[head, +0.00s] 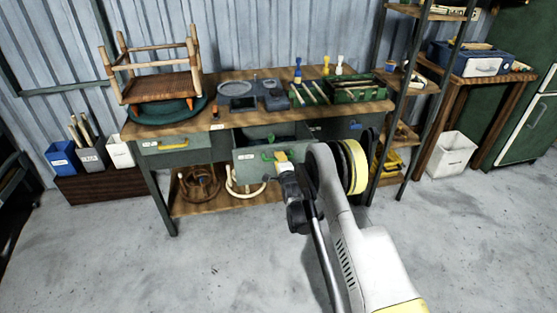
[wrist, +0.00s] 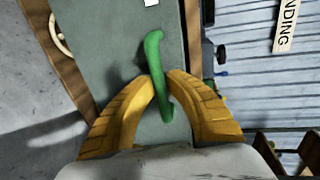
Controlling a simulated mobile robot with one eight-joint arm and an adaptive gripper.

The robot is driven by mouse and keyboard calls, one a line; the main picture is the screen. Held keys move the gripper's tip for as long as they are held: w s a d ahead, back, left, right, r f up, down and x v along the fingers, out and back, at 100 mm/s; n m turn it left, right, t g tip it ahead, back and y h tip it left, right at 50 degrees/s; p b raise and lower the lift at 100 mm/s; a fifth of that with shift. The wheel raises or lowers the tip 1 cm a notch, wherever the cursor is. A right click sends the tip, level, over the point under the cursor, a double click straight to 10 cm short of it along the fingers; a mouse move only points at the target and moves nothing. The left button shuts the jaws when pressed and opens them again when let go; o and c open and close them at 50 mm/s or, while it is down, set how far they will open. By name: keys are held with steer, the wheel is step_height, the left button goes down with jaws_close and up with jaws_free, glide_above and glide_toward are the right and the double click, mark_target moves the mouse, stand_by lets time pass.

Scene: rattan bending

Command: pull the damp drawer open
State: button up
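The bench's middle drawer (head: 244,167) has a green handle (head: 267,156) and stands partly out, with its dark inside showing behind the front panel. Its label is too small to read, so I cannot tell by words that it is the damp drawer. My gripper (head: 281,157) is at this handle, at the right part of the drawer front. In the wrist view, the yellow fingers of my gripper (wrist: 161,84) close in on both sides of the green handle (wrist: 154,52), with no clear gap. The grey drawer front (wrist: 120,65) lies just behind. My arm hides the drawer's right end.
A drawer with a yellow handle (head: 173,145) is shut at left; a blue-handled drawer (head: 355,125) is at right. The wooden benchtop (head: 225,118) holds a rattan stool (head: 155,83), trays and a green toolbox (head: 352,90). Shelves (head: 408,85) stand right. The concrete floor in front is clear.

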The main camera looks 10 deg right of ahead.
steer(key=shift+o, duration=1.3)
steer(key=v, duration=0.7)
steer(key=shift+s, duration=0.3)
